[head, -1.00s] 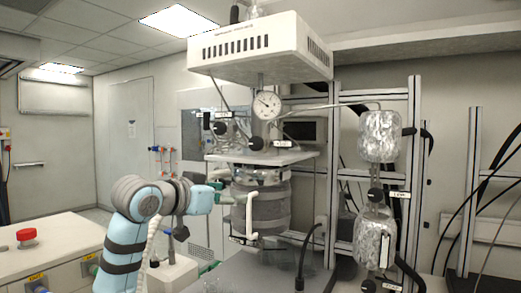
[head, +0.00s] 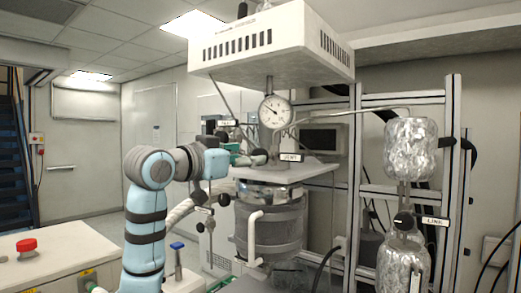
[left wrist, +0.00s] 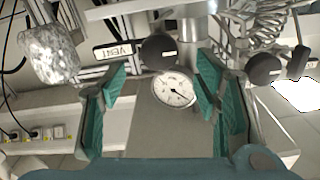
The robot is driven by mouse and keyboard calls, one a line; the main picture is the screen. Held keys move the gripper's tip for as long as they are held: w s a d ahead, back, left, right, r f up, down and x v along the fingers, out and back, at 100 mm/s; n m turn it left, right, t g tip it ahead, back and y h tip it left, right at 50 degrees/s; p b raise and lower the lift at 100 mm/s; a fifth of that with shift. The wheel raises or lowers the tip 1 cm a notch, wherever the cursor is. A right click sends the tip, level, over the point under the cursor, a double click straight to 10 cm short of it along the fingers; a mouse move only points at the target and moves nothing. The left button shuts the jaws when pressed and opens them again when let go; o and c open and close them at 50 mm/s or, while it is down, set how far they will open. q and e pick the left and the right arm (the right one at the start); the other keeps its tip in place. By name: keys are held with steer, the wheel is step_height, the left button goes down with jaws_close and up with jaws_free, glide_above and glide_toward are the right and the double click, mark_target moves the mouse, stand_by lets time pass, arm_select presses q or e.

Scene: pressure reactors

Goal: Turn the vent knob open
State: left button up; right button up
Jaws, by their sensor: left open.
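The vent knob (left wrist: 158,48) is a round black knob next to a white VENT label (left wrist: 118,51). In the left wrist view it sits between and just beyond the tips of my left gripper (left wrist: 160,75). The teal fingers are spread, one on each side, and I see no contact with the knob. In the head view, my left gripper (head: 241,156) is just left of the vent knob (head: 261,158), with the VENT label (head: 291,157) to the right. My right gripper is not in view.
A round pressure gauge (head: 275,111) stands above the vent knob. A second black knob (left wrist: 263,68) is to the right in the wrist view. The reactor vessel (head: 272,225) is below, under a pale plate (head: 310,171). Foil-wrapped cylinders (head: 411,148) hang at right.

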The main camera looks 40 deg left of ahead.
arm_select(q)
steer(key=w+p, duration=0.1)
steer(key=w, duration=0.6)
steer(key=shift+f, duration=0.2)
steer(key=shift+s, duration=0.25)
steer(key=shift+s+r, duration=0.1)
steer(key=shift+c, duration=0.7)
steer(key=shift+a, duration=0.1)
steer(key=c, duration=1)
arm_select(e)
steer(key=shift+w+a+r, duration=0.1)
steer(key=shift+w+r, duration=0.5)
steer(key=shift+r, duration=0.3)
